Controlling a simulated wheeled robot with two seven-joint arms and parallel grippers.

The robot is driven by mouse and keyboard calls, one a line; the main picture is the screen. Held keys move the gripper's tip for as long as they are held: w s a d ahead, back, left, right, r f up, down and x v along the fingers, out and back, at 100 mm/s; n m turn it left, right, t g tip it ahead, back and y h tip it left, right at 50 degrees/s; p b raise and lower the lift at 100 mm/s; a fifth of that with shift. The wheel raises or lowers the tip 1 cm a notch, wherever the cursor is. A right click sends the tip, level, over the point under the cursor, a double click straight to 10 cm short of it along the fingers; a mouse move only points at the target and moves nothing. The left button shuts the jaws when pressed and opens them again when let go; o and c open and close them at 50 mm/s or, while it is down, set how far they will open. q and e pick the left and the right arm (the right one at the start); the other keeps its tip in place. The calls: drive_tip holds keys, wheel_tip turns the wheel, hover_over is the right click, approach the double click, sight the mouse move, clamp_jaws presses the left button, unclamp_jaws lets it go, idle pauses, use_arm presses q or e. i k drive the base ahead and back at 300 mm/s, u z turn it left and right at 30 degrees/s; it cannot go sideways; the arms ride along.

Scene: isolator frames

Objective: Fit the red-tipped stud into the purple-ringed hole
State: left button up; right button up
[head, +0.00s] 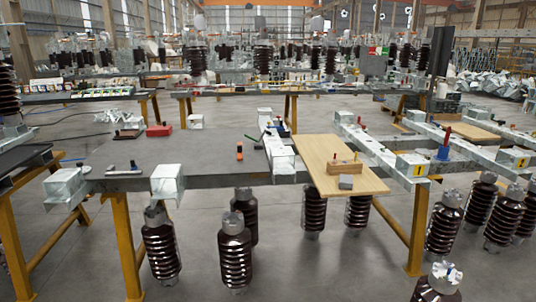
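A small wooden block (345,168) lies on the light wooden board (315,150) at the centre right. Small upright pieces stand at its ends, and the one at the right end (357,157) looks reddish at the tip. It may be the red-tipped stud, but it is too small to be sure. A grey block (346,182) sits just in front of the wooden block. I cannot make out a purple-ringed hole. Neither of my grippers is in view.
The board rests across metal beams (380,155). An orange-and-black object (239,150) stands on the grey table (210,160) to the left. A red-topped blue object (443,143) stands on beams at right. White metal brackets (168,180) line the edge; ribbed brown insulators (234,245) stand below.

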sight(433, 286)
drive_tip(key=u, duration=0.3)
drive_tip(key=i, duration=0.95)
drive_tip(key=z, duration=0.1)
